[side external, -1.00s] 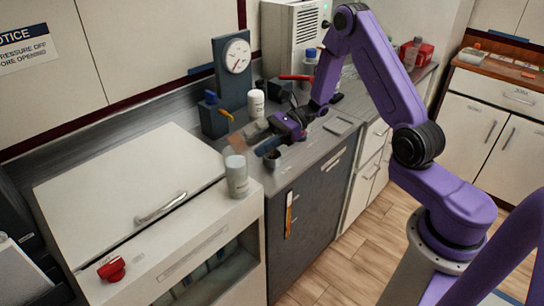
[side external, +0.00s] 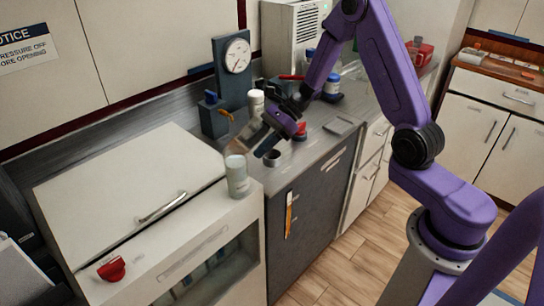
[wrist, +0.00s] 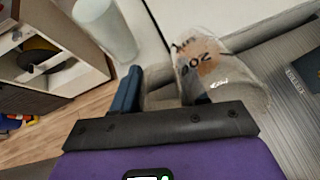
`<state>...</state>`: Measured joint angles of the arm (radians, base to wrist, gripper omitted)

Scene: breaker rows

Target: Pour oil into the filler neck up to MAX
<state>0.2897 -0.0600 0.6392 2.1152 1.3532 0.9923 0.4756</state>
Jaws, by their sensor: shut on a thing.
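My gripper (side external: 263,138) is shut on a clear beaker (side external: 242,142) and holds it tilted above the counter. In the wrist view the beaker (wrist: 225,85) shows dark printed marks and a brownish patch; I cannot tell the oil level. My gripper's blue fingers (wrist: 162,92) are at the beaker's near side. A small dark-mouthed round fitting (side external: 272,159), possibly the filler neck, stands on the counter just below my gripper. No MAX mark is readable, and no stream of oil is visible.
A pale cylindrical canister (side external: 237,178) stands close below the beaker, on the white cabinet's (side external: 125,185) edge. A white bottle (side external: 256,102), a gauge stand (side external: 234,68) and a red-topped item (side external: 300,130) are nearby. A blue-capped jar (side external: 332,88) stands farther back.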

